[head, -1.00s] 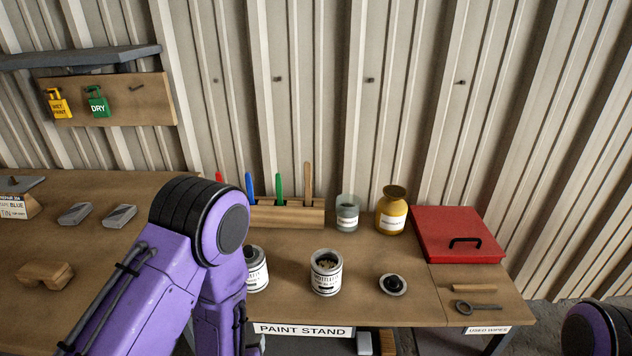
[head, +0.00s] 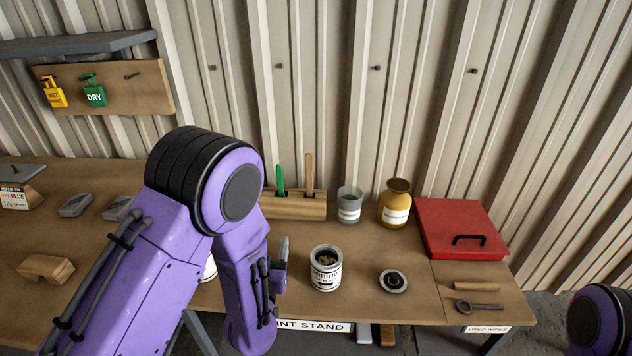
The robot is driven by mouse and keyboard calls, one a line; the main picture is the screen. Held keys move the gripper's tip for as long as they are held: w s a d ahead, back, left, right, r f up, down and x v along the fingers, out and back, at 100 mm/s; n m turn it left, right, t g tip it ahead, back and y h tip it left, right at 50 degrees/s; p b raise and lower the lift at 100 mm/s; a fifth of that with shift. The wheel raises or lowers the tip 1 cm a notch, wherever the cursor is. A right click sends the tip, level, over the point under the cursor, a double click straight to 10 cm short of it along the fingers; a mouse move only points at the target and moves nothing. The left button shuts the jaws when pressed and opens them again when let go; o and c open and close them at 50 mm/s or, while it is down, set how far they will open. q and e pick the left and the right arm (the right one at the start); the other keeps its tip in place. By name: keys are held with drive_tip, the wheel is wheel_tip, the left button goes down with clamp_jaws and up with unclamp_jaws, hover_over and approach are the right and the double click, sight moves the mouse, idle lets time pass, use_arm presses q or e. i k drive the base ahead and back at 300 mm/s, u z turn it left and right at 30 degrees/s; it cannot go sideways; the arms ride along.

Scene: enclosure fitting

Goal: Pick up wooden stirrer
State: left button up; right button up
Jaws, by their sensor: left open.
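The wooden stirrer (head: 309,172) looks like a flat light-brown stick and stands upright in the wooden rack (head: 300,206) at the back of the bench. Its lower end is hidden in the rack. A green handle (head: 280,180) stands just left of it. My left gripper (head: 283,255) is partly hidden behind my purple forearm. Its grey finger tip shows in front of the rack, below and left of the stirrer and apart from it. It is open, and I see nothing in it. My right gripper is out of the picture.
An open paint tin (head: 326,270) stands right of my left gripper. A glass jar (head: 350,206), an amber jar (head: 395,205), a lid (head: 393,281) and a red box (head: 463,232) are further right. A wooden-handled tool (head: 475,286) lies at the right edge.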

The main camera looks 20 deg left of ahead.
sight(309, 156)
drive_tip(key=i, duration=0.85)
